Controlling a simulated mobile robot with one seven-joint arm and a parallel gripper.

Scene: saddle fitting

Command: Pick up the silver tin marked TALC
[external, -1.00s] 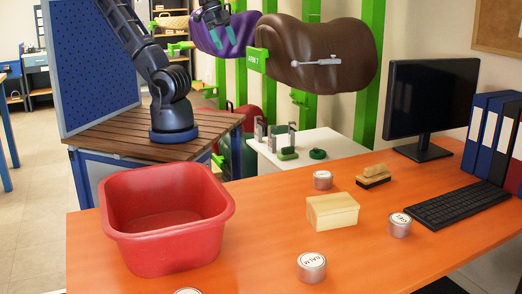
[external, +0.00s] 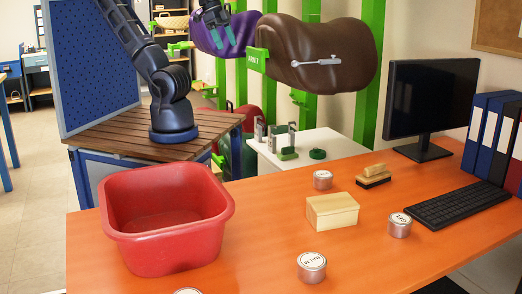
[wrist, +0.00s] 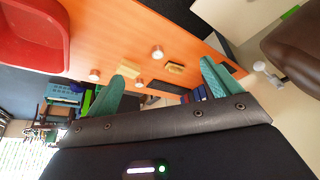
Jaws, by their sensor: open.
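Several round silver tins with white lids stand apart on the orange desk. One is at the front (external: 311,268), its lid seeming to read BALM. One is on the right (external: 399,226), one farther back (external: 323,180), and one is cut off at the bottom edge (external: 187,291). I cannot read TALC for certain on any lid. My gripper (external: 214,17) is high behind the desk, far from the tins. In the wrist view its teal fingers (wrist: 167,63) are spread and empty, with small tins beyond them.
A red basin (external: 165,252) stands on the desk's left. A pale wooden box (external: 332,211), a brush (external: 373,177) and a keyboard (external: 460,204) lie among the tins. A monitor (external: 430,100) and binders (external: 490,130) stand behind. A brown saddle (external: 322,55) hangs near my arm.

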